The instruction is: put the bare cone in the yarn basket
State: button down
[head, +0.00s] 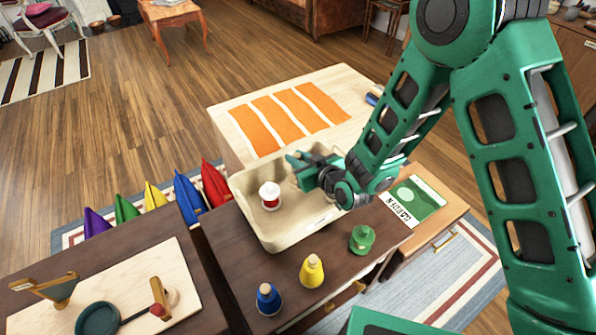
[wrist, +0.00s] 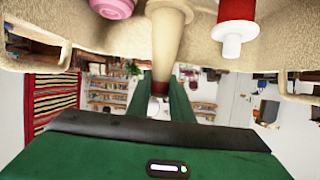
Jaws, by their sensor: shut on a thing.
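The yarn basket (head: 262,232) is a cream, open tray-like bin on the dark cabinet; its inside also shows along the top of the wrist view (wrist: 95,42). My gripper (head: 302,166) reaches into or over the basket from the right. In the wrist view my gripper (wrist: 160,97) is shut on the bare cone (wrist: 167,45), a plain tan cone with a dark red tip. The fingers are at its narrow end. Whether its wide end touches the basket floor I cannot tell. In the head view I cannot make the cone out behind the gripper.
A red-and-white cone (head: 270,196) stands in the basket. A pink thing (wrist: 112,7) shows inside it in the wrist view. Blue (head: 268,299), yellow (head: 312,271) and green (head: 361,239) cones stand in front of it. A booklet (head: 415,202) lies to the right.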

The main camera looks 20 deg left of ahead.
jog(key=shift+f, duration=2.35)
jog(key=c, duration=1.6)
grip_release()
jog(key=shift+f, duration=0.1)
jog(key=shift+o, duration=0.2)
